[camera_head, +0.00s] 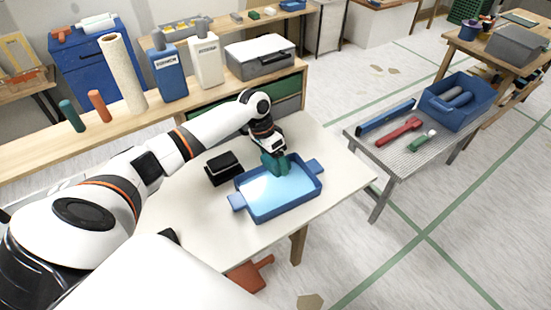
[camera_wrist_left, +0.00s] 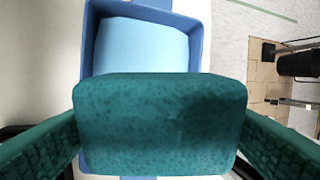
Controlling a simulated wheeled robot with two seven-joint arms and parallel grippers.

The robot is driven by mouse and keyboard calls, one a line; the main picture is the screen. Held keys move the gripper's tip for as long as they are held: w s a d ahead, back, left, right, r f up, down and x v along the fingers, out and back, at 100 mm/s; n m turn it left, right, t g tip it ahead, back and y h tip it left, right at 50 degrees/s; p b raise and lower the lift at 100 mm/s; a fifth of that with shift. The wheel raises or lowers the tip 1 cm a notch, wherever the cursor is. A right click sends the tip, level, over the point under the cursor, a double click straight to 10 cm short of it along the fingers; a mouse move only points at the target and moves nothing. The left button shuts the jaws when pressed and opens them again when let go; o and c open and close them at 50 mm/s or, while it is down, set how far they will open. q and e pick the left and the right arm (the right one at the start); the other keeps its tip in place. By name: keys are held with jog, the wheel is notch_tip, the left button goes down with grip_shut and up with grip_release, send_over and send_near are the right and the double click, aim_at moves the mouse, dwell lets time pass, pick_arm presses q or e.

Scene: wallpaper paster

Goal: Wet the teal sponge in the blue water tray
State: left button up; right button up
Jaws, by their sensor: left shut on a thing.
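The teal sponge (camera_head: 272,162) is held by my left gripper (camera_head: 272,151) over the far side of the blue water tray (camera_head: 290,208). In the left wrist view the sponge (camera_wrist_left: 160,125) fills the lower middle between my left fingers (camera_wrist_left: 160,150), and the tray (camera_wrist_left: 88,40) with pale blue water lies beyond it. The sponge hides the near part of the tray there. In the head view its lower end overlaps the water; I cannot tell whether it touches the surface. My right gripper is not in view.
A black block (camera_head: 224,168) lies on the white table (camera_head: 190,225) left of the tray. A wooden shelf (camera_head: 130,118) with bottles and a paper roll stands behind. A grey side table (camera_head: 375,150) on the right holds tools and a blue bin (camera_head: 457,115).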

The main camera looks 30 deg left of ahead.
pick_arm(q)
notch_tip(320, 180, down, 5)
jog(key=b, duration=0.4)
jog(key=shift+w, duration=0.1)
notch_tip(320, 180, down, 2)
jog(key=shift+f, duration=0.2)
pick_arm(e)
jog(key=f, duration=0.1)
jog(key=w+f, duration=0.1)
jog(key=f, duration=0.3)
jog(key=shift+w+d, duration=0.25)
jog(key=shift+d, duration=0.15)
pick_arm(q)
jog(key=shift+f, duration=0.2)
jog(key=shift+f, duration=1.15)
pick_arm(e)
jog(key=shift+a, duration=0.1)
pick_arm(q)
jog(key=shift+r, duration=3.8)
